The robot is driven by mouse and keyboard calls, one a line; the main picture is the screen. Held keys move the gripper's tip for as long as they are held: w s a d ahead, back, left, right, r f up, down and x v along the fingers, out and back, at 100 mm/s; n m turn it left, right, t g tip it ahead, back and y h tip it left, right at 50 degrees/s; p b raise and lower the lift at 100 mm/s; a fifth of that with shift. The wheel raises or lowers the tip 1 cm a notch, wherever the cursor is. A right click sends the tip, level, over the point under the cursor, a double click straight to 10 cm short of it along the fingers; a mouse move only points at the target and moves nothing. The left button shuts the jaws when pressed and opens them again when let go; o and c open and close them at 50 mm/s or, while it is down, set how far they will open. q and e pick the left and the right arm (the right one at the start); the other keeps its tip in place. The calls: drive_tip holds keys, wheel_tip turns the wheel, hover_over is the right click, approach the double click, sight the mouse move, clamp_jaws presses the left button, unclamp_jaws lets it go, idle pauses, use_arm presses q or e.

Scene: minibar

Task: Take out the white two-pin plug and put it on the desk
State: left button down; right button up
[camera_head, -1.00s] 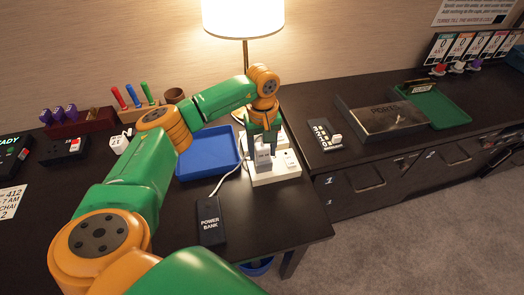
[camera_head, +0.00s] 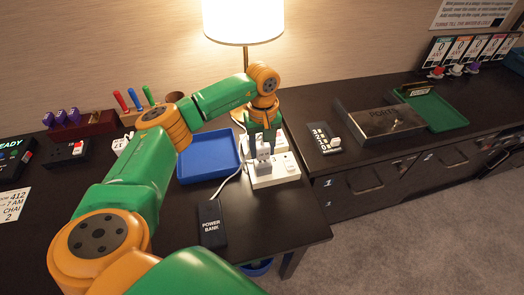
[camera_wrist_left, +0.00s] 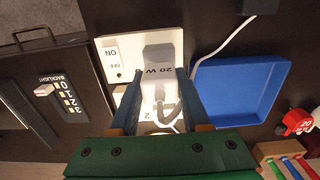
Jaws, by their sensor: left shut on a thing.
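The white plug (camera_head: 263,152), a block marked "20 W" in the left wrist view (camera_wrist_left: 160,72), is between the fingers of my left gripper (camera_head: 263,140). The gripper is shut on it, pointing down over the white socket strip (camera_head: 262,183). The strip also shows in the left wrist view (camera_wrist_left: 112,60), with ON and OFF marks. The plug's pins are hidden, so I cannot tell whether they are in the strip. A white cable runs from the strip area to the power bank (camera_head: 212,223) on the dark desk (camera_head: 275,222). My right gripper is not in view.
A blue tray (camera_head: 208,157) lies left of the strip, and the lamp (camera_head: 243,22) stands behind. A panel with a slider (camera_head: 322,138), a metal-topped box (camera_head: 382,122) and a green tray (camera_head: 440,113) are on the right counter. The desk's front right is bare.

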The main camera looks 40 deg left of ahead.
sight(263, 144)
use_arm(q)
drive_tip(key=shift+r+p, duration=1.5)
drive_tip(key=shift+r, duration=0.55)
